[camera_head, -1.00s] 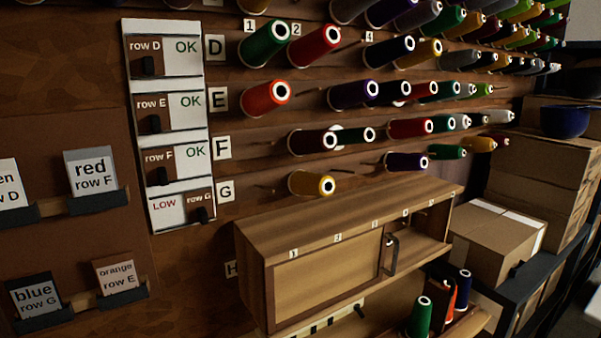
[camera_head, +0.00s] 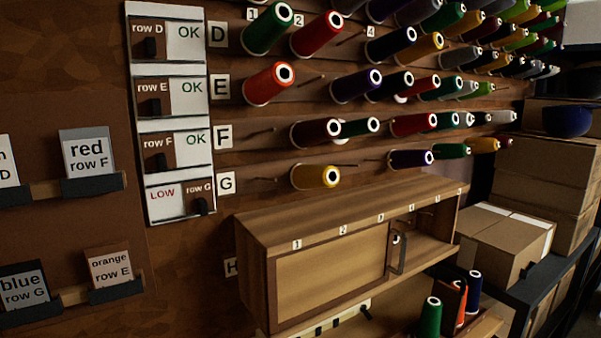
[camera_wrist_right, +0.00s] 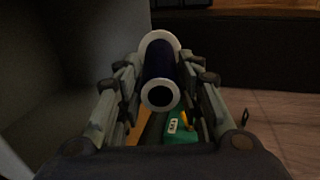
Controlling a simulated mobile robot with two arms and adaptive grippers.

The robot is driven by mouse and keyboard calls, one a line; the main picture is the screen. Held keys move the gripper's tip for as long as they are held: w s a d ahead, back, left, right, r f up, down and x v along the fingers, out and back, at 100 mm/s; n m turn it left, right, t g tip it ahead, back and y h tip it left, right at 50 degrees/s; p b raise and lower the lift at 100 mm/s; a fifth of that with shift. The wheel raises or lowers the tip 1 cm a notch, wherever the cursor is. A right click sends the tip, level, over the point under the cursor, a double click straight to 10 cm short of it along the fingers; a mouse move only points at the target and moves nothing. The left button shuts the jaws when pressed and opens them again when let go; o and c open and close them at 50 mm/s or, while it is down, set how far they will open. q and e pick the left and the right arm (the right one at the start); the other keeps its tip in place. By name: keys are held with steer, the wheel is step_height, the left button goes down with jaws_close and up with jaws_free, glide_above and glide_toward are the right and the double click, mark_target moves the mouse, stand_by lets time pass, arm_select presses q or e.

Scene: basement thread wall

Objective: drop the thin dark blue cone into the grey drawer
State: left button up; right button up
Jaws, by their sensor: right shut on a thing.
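A thin dark blue cone (camera_wrist_right: 159,68) with white ends is held between the fingers of my right gripper (camera_wrist_right: 158,80) in the right wrist view. The gripper is shut on it, with one finger along each side. A dark grey panel (camera_wrist_right: 60,85) stands at the left of that view; I cannot tell whether it is part of the grey drawer. No grey drawer can be made out in the head view. Neither gripper shows in the head view.
Cardboard boxes (camera_head: 500,245) sit at right. A green thing (camera_wrist_right: 182,130) shows beyond the right gripper.

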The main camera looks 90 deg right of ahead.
steer(key=o, duration=1.1)
steer(key=v, duration=1.2)
